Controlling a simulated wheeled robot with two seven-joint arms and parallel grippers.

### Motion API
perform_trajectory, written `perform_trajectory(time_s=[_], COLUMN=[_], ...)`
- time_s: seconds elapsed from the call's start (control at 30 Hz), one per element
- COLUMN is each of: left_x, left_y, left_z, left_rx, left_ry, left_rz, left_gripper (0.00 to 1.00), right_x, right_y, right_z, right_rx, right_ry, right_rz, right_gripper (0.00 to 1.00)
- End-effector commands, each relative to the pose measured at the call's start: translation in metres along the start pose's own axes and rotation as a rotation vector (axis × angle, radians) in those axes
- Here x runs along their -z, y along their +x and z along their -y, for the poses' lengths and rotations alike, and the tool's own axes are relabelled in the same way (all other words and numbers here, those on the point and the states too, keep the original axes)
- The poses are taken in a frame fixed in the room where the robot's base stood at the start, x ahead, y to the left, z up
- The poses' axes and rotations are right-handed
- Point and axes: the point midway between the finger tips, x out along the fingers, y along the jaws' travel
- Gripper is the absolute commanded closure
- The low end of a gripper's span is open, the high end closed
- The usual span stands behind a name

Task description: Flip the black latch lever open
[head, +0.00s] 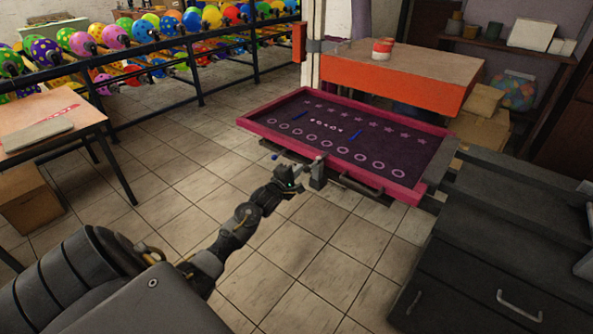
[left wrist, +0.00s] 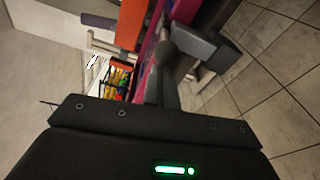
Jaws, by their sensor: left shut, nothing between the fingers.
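The latch (head: 318,176) is a small dark grey block at the front edge of the magenta screen frame (head: 262,133) in the head view. In the left wrist view a dark grey latch part (left wrist: 190,42) shows close in front of the fingers. I cannot tell clearly which piece is the lever or how it is set. My left gripper (head: 303,170) is shut and empty, just left of the latch at the frame's front. Whether it touches is unclear. Its fingers (left wrist: 166,92) also show in the left wrist view. My right gripper is not in view.
The frame holds a dark purple printing screen (head: 375,145) with stars and rings. An orange-fronted table (head: 400,80) stands behind it. A black drawer cabinet (head: 480,270) stands at the right, and a balloon rack (head: 160,50) is at the back left. Tiled floor (head: 290,270) is clear in front.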

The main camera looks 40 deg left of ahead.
Motion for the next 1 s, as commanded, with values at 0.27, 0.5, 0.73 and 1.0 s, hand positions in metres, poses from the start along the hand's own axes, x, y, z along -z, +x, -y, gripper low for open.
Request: perform_trajectory(time_s=[0.27, 0.5, 0.73, 1.0], left_x=[-0.005, -0.008, -0.012, -0.021], left_y=[-0.001, -0.001, -0.003, -0.005], left_z=[-0.001, 0.000, 0.000, 0.003], left_rx=[-0.013, -0.021, -0.027, -0.044], left_ry=[-0.007, -0.007, -0.010, -0.020], left_rz=[-0.044, -0.074, -0.111, -0.205], left_gripper=[1.00, 1.00, 1.00, 1.00], right_x=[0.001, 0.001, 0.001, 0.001], right_y=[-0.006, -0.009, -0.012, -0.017], right_z=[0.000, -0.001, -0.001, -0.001], right_rx=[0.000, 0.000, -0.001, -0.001], right_ry=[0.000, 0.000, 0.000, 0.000], right_rz=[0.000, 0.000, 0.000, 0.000], right_gripper=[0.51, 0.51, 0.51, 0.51])
